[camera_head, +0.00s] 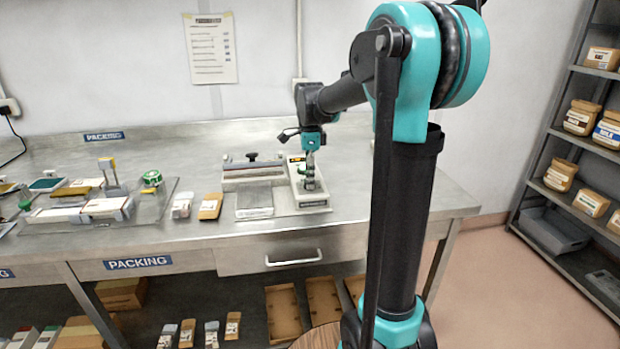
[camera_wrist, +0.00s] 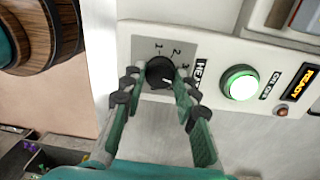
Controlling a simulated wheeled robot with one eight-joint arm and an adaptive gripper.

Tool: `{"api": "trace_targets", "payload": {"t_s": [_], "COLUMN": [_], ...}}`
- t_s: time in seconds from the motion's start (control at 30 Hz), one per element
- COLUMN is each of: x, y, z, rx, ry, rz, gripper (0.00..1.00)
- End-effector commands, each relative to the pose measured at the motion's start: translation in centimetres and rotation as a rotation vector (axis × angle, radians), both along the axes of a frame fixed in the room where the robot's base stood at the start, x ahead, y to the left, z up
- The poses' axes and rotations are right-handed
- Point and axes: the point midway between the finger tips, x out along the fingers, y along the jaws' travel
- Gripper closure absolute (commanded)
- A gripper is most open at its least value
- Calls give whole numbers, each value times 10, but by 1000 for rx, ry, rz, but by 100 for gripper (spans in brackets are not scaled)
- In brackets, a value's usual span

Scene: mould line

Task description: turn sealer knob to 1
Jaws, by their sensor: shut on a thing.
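The sealer (camera_head: 252,172) stands on the steel bench in the head view, with my gripper (camera_head: 310,172) pointing down over its right end. In the wrist view, the black sealer knob (camera_wrist: 159,72) sits on a grey dial plate (camera_wrist: 205,48) marked 1, 2 and 3, beside the word HEAT. My gripper (camera_wrist: 157,80) is shut on the knob, one finger at each side. A small pale mark shows on the knob's lower right, but which number it points to is not clear. In the head view the knob is hidden by my gripper.
A lit green-ringed button (camera_wrist: 240,83) and an orange READY display (camera_wrist: 301,88) lie right of the knob. Left of the sealer are small pouches (camera_head: 210,206) and a clear tray (camera_head: 150,208) with items. Shelves (camera_head: 545,187) stand at the right.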

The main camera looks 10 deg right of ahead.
Motion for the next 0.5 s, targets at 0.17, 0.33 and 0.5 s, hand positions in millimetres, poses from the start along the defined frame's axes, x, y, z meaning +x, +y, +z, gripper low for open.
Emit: {"api": "trace_targets", "payload": {"t_s": [0.17,0.33,0.5], "x": [1,1,1], "y": [0,0,1], "z": [0,0,0], "rx": [-1,-1,0], "ry": [-1,-1,-1], "rz": [111,261,424], "gripper": [99,99,99]}}
